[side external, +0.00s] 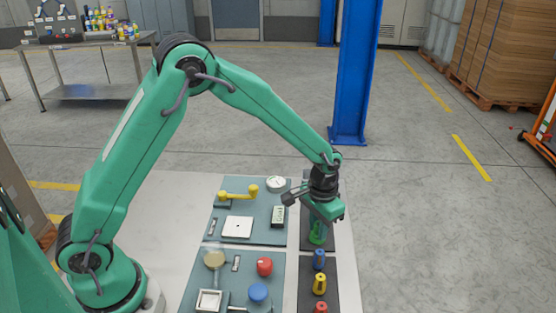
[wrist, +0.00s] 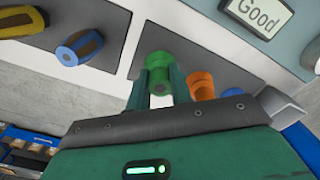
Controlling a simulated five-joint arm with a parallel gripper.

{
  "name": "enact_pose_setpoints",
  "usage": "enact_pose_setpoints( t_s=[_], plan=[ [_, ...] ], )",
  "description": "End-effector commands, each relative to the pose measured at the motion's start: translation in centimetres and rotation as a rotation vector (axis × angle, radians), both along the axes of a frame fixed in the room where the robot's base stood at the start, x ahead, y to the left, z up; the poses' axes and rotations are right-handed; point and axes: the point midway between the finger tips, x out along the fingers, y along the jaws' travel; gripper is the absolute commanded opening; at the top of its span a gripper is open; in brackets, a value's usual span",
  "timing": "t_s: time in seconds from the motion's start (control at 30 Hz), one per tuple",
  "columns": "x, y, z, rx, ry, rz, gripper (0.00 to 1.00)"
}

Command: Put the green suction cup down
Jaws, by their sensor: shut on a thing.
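The green suction cup (side external: 317,232) is below my gripper (side external: 320,218) in the side view, over the upper dark pad (side external: 305,243) near the right edge of the table. In the wrist view the green cup (wrist: 159,66) sits between the two fingers of my gripper (wrist: 161,88), which are shut on it. It looks about upright in the side view. I cannot tell whether its lower end touches the pad. My gripper hides part of the pad and whatever stands behind it in the side view.
Blue (side external: 319,259), yellow (side external: 320,284) and red (side external: 321,307) cups stand in a row on the lower dark pad. An orange cup (wrist: 202,84) and another blue one (wrist: 232,91) show close to the right finger. A display reading "Good" (wrist: 262,12) is at upper right.

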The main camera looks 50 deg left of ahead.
Motion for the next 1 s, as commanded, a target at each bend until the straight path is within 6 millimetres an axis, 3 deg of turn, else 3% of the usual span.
enact_pose_setpoints(
  t_s=[0.4, 0.43, 0.53, 1.0],
  plan=[
    [-0.01, 0.00, -0.34, 0.000, 0.000, 0.000, 0.00],
    [-0.02, 0.00, -0.37, 0.000, 0.000, 0.000, 0.23],
    [-0.01, 0.00, -0.34, 0.000, 0.000, 0.000, 0.43],
    [0.02, 0.00, 0.19, 0.000, -0.001, 0.000, 0.43]
  ],
)
